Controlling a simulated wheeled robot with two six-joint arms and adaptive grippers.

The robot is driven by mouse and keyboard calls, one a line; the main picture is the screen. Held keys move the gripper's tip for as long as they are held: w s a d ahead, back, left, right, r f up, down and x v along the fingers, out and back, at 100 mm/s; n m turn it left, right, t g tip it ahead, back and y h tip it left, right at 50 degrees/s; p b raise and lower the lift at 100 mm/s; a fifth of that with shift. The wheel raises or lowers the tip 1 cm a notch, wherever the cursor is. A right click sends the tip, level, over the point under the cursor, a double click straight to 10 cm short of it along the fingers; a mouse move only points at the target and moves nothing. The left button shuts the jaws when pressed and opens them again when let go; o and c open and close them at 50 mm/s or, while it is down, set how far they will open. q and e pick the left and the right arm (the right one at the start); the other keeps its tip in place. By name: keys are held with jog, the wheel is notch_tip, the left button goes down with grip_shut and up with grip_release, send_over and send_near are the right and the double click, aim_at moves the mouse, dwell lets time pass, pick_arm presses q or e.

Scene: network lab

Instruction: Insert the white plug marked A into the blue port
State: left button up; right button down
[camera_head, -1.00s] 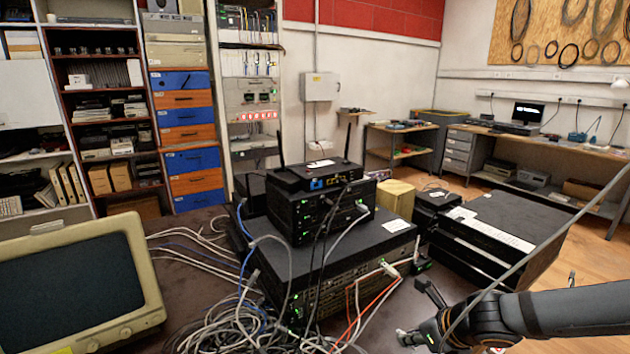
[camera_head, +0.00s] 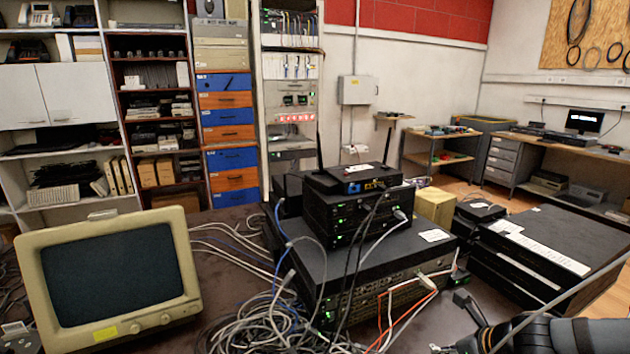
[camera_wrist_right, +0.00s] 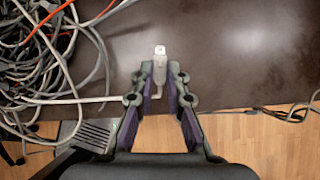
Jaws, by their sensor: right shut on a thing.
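The white plug (camera_wrist_right: 160,58) is between the fingertips of my right gripper (camera_wrist_right: 160,80) in the right wrist view, over the dark table. I cannot read a mark on it. Its pale cable runs off to the left. My right gripper is shut on it. In the head view, part of my right arm and one dark finger show at the lower right, with a small white piece (camera_head: 438,349) at the bottom edge. The blue port (camera_head: 354,188) is on the front of the black router with antennas (camera_head: 352,176), on top of the device stack. My left gripper is not in view.
Tangled cables (camera_head: 262,325) lie before the stacked black devices (camera_head: 375,262). An old monitor (camera_head: 110,270) stands at the left. A black box stack (camera_head: 545,240) stands at the right. A thin grey rod or cable crosses near my right arm.

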notch_tip(320, 180, up, 14)
jog(key=p, duration=1.3)
jog(key=shift+f+p, duration=0.15)
jog(key=shift+p, duration=0.2)
